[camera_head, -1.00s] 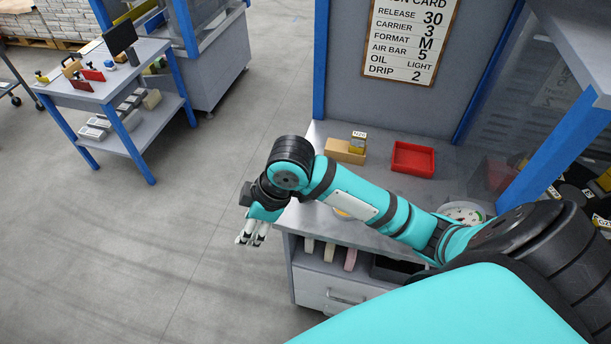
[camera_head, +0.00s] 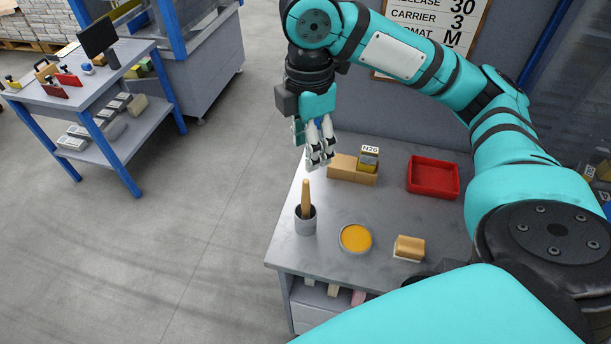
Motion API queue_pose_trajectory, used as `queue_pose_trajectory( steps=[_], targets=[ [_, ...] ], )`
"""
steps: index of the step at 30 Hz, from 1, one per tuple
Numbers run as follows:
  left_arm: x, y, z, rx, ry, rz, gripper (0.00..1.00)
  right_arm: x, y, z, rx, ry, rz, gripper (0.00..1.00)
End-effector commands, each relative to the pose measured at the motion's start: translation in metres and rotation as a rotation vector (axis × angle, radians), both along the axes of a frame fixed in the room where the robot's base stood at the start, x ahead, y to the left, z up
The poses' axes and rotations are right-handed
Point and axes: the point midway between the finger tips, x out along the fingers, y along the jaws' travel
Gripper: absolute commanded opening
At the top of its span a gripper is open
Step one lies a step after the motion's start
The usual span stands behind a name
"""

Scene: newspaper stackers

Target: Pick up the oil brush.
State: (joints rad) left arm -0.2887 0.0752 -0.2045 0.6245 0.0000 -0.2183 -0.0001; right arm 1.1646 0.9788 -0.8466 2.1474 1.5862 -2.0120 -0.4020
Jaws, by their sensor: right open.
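A wooden handle, seemingly the oil brush (camera_head: 305,194), stands upright in a grey cup (camera_head: 305,224) near the left edge of the grey workbench (camera_head: 340,274). Its lower end is hidden inside the cup. My right gripper (camera_head: 321,162) points down, open and empty, and shows just above and slightly right of the handle's top in the picture. I cannot tell the exact gap between them. My left gripper is not in view.
Right of the cup are a round dish of orange-yellow liquid (camera_head: 355,238) and a tan block (camera_head: 409,248). Behind them are a cardboard-coloured box (camera_head: 345,170), an N26-labelled block (camera_head: 369,158) and a red tray (camera_head: 433,178). Open floor lies left.

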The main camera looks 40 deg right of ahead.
Motion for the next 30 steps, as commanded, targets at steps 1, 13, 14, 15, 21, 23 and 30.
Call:
queue_pose_trajectory(
  steps=[1, 13, 14, 15, 21, 23, 30],
  targets=[
    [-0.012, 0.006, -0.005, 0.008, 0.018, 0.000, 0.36, -0.001, 0.001, -0.014, 0.002, 0.007, 0.002, 0.48],
    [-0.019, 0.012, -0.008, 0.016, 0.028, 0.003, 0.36, 0.000, 0.000, -0.086, 0.001, 0.003, -0.001, 0.48],
    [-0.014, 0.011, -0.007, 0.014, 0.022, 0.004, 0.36, 0.000, 0.000, -0.090, 0.001, 0.001, -0.001, 0.48],
    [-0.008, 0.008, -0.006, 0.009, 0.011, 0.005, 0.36, 0.001, 0.000, -0.094, 0.001, 0.001, -0.001, 0.48],
    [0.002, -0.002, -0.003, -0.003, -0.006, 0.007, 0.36, 0.002, 0.001, -0.106, 0.002, 0.001, -0.001, 0.48],
    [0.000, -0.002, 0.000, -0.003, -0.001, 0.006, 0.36, 0.002, 0.001, -0.114, 0.000, 0.003, -0.001, 0.48],
    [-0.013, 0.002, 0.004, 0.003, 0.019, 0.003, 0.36, 0.005, 0.001, -0.147, 0.001, 0.000, -0.001, 0.48]
  ],
)
